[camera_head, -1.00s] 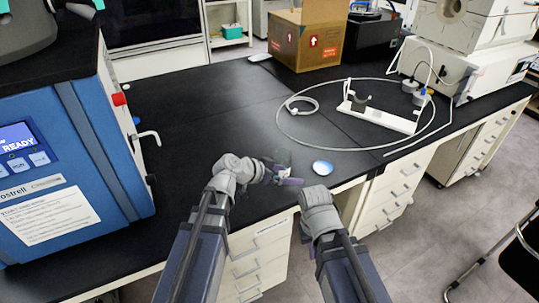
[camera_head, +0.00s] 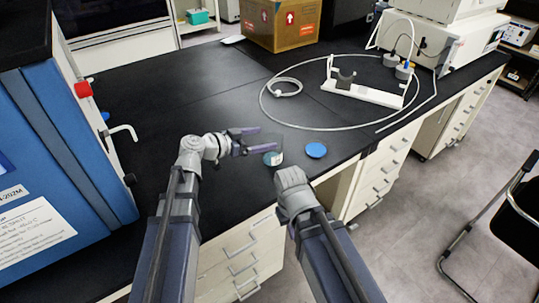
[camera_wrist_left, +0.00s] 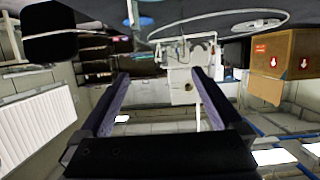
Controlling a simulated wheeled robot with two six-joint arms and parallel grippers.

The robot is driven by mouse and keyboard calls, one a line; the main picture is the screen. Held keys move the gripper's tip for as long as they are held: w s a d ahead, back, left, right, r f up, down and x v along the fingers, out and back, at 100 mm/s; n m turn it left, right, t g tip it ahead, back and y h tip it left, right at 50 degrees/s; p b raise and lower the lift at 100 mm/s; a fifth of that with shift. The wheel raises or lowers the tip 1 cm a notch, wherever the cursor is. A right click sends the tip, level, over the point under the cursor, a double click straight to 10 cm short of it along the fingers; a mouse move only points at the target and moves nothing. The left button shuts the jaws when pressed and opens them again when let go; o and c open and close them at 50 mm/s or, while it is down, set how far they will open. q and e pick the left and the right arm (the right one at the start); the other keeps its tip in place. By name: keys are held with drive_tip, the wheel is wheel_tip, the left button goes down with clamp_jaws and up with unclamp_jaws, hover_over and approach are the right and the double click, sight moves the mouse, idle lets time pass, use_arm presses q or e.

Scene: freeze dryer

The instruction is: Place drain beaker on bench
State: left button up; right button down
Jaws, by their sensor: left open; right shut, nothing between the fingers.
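The drain beaker (camera_head: 273,159) looks like a small clear vessel with a teal and white patch low on it. In the head view it stands on the black bench (camera_head: 215,95) near the front edge. My left gripper (camera_head: 266,139) is open beside the beaker, its purple fingers apart and partly overlapping it in the picture; I cannot tell if they touch. In the left wrist view the open fingers (camera_wrist_left: 160,76) have nothing between them, and I cannot make out the beaker. My right gripper (camera_head: 292,185) is shut and empty at the front edge.
A blue disc (camera_head: 316,150) lies right of the beaker. A white hose loop (camera_head: 262,105) and a white stand (camera_head: 365,93) lie farther right. The blue machine (camera_head: 85,135) stands left, a cardboard box (camera_head: 282,25) at the back. The bench's middle left is clear.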

use_arm(q)
wheel_tip(320, 180, down, 3)
drive_tip(key=shift+r+b, duration=0.2)
drive_tip(key=shift+b, duration=0.8)
drive_tip(key=shift+f+b, duration=0.55)
drive_tip(key=shift+f, duration=0.05)
use_arm(e)
wheel_tip(320, 180, down, 4)
drive_tip(key=shift+r, duration=0.15)
use_arm(q)
drive_tip(key=shift+b+x, duration=1.1)
drive_tip(key=shift+x, duration=2.85)
drive_tip(key=shift+a+r, duration=0.1)
drive_tip(key=c, duration=1.4)
drive_tip(key=shift+o, duration=0.2)
use_arm(e)
wheel_tip(320, 180, down, 2)
drive_tip(key=shift+f, duration=0.1)
use_arm(q)
drive_tip(key=shift+r, duration=0.1)
